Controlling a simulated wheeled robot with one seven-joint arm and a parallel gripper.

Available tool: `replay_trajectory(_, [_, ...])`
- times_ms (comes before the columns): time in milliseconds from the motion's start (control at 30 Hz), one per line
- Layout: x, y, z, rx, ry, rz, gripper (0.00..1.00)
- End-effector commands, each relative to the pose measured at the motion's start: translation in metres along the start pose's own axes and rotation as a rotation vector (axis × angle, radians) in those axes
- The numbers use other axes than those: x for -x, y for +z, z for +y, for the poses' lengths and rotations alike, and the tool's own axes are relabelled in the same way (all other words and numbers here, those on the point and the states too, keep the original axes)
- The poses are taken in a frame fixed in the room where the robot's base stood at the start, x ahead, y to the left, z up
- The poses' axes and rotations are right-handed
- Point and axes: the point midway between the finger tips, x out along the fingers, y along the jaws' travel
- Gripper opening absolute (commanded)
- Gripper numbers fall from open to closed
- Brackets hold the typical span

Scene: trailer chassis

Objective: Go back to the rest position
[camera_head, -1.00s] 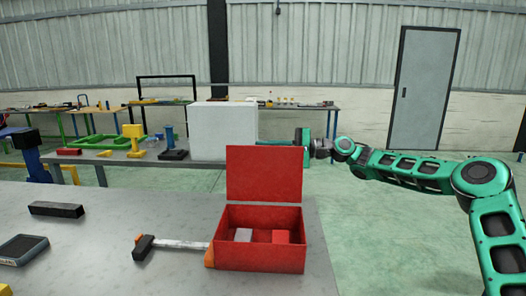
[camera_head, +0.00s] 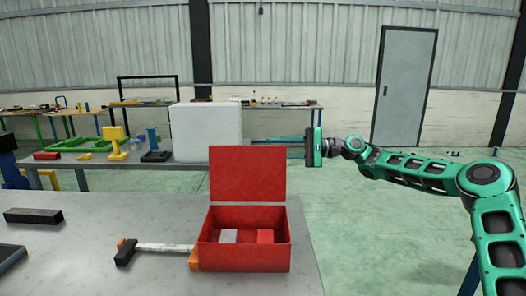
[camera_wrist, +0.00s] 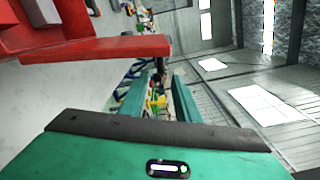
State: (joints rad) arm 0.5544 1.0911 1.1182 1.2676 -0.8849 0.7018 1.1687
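My gripper (camera_head: 285,142) is held out in the air to the right of and behind the open red box (camera_head: 243,258), apart from it, with its fingers pointing left. In the wrist view my gripper (camera_wrist: 160,98) shows two green fingers with a gap between them and nothing held. My green arm reaches in from the right. The red box has its lid up and holds a grey block (camera_head: 228,236) and a red block (camera_head: 265,236). Part of the red box also shows at the upper left of the wrist view (camera_wrist: 95,50).
A black bar (camera_head: 34,216) lies farther left. Behind stands a bench with a white box (camera_head: 205,132), a yellow part (camera_head: 117,140) and a blue part (camera_head: 153,145). The floor on the right is open.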

Motion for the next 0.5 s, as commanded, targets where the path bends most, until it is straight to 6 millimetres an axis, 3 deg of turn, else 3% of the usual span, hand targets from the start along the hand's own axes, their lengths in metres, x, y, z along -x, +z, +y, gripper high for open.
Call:
replay_trajectory(167, [0.016, -0.001, 0.0, -0.001, -0.001, 0.001, 0.29])
replay_trajectory(500, [0.018, -0.001, 0.0, 0.0, 0.0, 0.0, 0.29])
